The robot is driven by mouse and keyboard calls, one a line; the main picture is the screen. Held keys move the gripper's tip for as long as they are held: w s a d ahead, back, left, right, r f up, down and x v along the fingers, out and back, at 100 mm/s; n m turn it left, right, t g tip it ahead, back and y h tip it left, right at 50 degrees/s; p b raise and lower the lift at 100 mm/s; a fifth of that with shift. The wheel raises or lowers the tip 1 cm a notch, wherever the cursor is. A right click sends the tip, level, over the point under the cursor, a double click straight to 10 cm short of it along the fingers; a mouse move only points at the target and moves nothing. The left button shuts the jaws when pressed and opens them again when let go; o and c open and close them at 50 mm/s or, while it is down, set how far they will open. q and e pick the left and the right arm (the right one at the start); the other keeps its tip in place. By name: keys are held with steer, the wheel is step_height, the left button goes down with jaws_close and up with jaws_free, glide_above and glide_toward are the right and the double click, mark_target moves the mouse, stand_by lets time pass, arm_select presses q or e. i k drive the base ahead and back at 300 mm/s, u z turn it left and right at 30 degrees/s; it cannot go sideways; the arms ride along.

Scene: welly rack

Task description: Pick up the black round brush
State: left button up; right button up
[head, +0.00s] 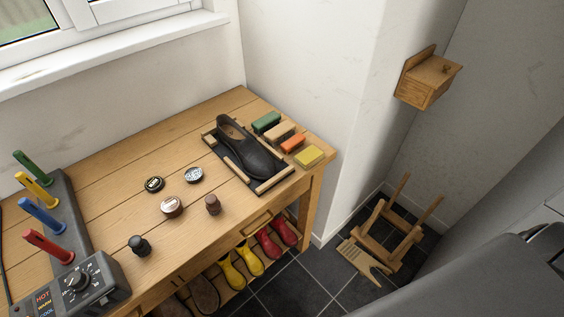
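A small black round brush (140,245) with a knob-like top stands on the wooden bench (100,169), near its front edge and right of the control box. A similar brown round brush (212,204) stands further right on the bench. Both look upright, and nothing touches them. Neither of my grippers is in view.
Round tins (171,207) lie behind the brushes. A black shoe (248,150) rests on a framed mat, with several coloured blocks (266,122) beside it. A dark control box (82,284) and upright coloured pegs (41,217) stand at left. Boots (247,257) sit below the bench.

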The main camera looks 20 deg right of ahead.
mark_target(140, 247)
steer(key=u, duration=1.6)
steer(key=k, duration=0.85)
steer(key=z, duration=1.55)
steer(key=i, duration=0.5)
